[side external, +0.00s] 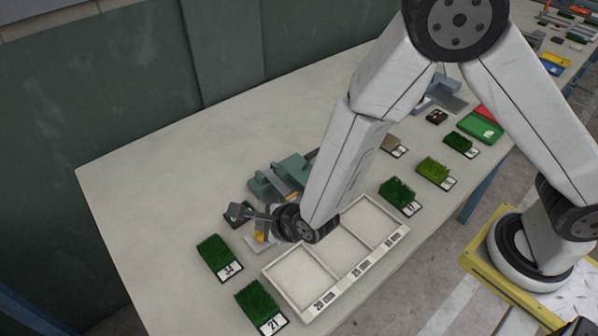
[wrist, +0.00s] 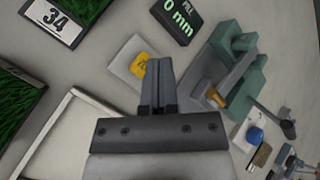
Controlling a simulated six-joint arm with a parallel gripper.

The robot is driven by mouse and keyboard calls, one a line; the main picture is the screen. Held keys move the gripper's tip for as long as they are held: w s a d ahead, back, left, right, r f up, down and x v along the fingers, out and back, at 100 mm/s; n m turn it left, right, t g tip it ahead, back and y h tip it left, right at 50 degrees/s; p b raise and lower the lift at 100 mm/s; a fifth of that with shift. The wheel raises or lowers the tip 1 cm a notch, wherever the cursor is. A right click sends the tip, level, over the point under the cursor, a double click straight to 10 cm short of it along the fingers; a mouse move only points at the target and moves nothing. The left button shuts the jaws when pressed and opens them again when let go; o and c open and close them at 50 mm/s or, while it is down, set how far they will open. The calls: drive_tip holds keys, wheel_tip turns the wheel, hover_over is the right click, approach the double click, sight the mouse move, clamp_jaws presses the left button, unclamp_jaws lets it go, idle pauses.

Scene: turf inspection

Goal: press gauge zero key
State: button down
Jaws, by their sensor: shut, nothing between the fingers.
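The yellow key (wrist: 141,65) sits on a pale plate (wrist: 122,62) in the wrist view. It also shows in the side view (side external: 258,237), partly hidden by my gripper. My gripper (wrist: 159,62) is shut and empty, its fingertips overlapping the key's right edge in the wrist view; I cannot tell whether they touch it. The dark display (wrist: 176,20) shows "0 mm" in green. The teal and grey gauge (wrist: 228,75) stands to the right of the key.
A white tray (side external: 310,313) with three empty compartments lies close to my wrist. Turf samples stand around it, one marked 34 (side external: 219,258) and one marked 21 (side external: 261,306). A blue knob (wrist: 255,135) shows right of my gripper. The table's left end is clear.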

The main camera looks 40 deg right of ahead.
drive_tip(key=shift+r, duration=2.5)
drive_tip(key=shift+d, duration=0.1)
drive_tip(key=s+d+r+n+g, duration=0.2)
drive_tip(key=s+d+n, duration=0.1)
drive_tip(key=d+n, duration=0.5)
drive_tip(key=s+d+r+n+g+h, duration=0.1)
drive_tip(key=s+d+n, duration=0.3)
drive_tip(key=d+n, duration=0.4)
drive_tip(key=s+d+r+n+g+h, duration=0.1)
drive_tip(key=s+d+r+n+g, duration=0.2)
drive_tip(key=d+n, duration=0.5)
drive_tip(key=shift+s+d+r+n, duration=0.15)
drive_tip(key=shift+s+r+n, duration=0.15)
drive_tip(key=shift+r, duration=0.1)
